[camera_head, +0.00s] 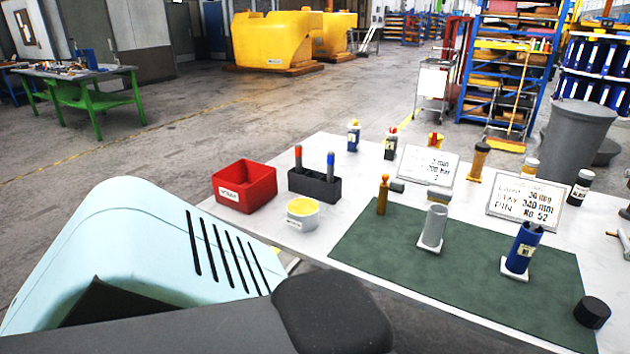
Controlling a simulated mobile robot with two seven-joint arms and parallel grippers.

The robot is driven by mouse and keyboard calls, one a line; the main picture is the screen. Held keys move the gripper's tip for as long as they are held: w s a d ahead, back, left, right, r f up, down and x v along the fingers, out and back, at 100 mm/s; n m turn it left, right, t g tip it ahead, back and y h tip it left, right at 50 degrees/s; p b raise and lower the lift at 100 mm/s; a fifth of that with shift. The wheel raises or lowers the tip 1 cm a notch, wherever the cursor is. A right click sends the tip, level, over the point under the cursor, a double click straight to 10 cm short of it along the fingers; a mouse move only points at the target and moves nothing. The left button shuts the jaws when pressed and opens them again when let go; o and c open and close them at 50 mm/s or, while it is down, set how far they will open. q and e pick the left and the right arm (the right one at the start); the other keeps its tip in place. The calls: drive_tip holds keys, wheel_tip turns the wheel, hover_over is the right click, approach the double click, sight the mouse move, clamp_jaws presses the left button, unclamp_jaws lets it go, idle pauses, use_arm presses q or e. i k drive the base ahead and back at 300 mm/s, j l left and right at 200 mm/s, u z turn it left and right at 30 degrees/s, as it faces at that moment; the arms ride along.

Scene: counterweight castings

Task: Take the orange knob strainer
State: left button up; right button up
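An orange-brown upright piece with a round knob on top (382,195) stands at the back left edge of the dark green mat (375,245) and looks like the orange knob strainer. It is upright and nothing holds it. A second amber-brown piece (478,162) with a wider top stands farther back, between the two sign cards. Neither of my grippers shows in this view.
A grey cylinder (433,228) and a blue cylinder (521,250) stand on the mat on white bases. A black cap (592,312) lies at its right corner. A red bin (244,187), a black holder (314,186) and a yellow-topped tub (302,214) are to the left.

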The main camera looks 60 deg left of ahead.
sight(384, 186)
drive_tip(key=u, duration=1.65)
drive_tip(key=i+j, duration=0.4)
drive_tip(key=j, duration=0.15)
drive_tip(key=i+j, duration=0.8)
drive_tip(key=j, duration=0.25)
drive_tip(key=l+z, duration=0.05)
